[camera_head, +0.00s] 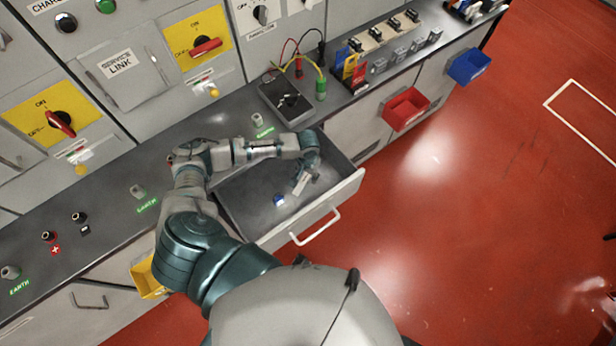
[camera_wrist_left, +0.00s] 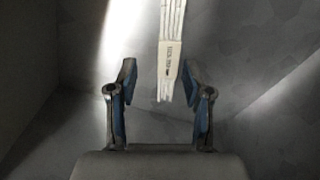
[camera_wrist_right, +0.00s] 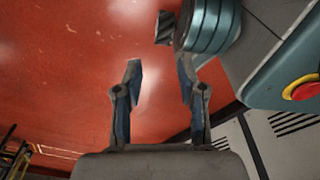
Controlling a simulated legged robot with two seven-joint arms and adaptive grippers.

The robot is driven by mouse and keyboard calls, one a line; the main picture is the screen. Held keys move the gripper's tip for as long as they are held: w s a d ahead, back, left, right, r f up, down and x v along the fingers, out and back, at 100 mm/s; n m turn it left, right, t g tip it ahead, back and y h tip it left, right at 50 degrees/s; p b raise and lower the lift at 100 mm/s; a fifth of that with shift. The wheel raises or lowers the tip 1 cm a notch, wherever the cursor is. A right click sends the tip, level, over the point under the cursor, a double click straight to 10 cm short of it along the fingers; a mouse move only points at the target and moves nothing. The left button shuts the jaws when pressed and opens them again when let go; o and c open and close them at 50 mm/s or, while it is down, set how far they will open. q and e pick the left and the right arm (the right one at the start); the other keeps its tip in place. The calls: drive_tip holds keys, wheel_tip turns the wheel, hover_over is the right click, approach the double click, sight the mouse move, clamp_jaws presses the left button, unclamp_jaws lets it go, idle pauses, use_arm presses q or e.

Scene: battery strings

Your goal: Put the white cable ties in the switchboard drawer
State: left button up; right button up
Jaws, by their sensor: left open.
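The white cable ties (camera_wrist_left: 172,45) show in the left wrist view as a flat pale bundle with a printed band. In the head view they are a small white piece (camera_head: 301,184) inside the open switchboard drawer (camera_head: 240,200), just below my left gripper (camera_head: 308,170). My left gripper is open in the left wrist view (camera_wrist_left: 158,68). The band end of the ties lies between its fingers, nearer the right one, and neither finger is closed on them. My right gripper (camera_wrist_right: 158,75) is open and empty above the red floor in the right wrist view.
A small blue-and-white item (camera_head: 279,200) lies in the drawer. The drawer front has a white handle (camera_head: 315,226). A black meter box with leads (camera_head: 286,100) stands on the grey counter behind. Red (camera_head: 405,109) and blue (camera_head: 468,66) bins hang to the right.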

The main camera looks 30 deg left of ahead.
sight(306, 179)
use_arm(q)
wheel_tip(306, 179, up, 9)
drive_tip(key=p, duration=0.1)
use_arm(e)
drive_tip(key=s, duration=0.2)
drive_tip(key=s+f, duration=0.1)
drive_tip(key=shift+s+d+f, duration=0.1)
drive_tip(key=shift+s+d, duration=0.25)
use_arm(q)
drive_tip(key=shift+a, duration=0.3)
use_arm(e)
drive_tip(key=shift+a, duration=0.2)
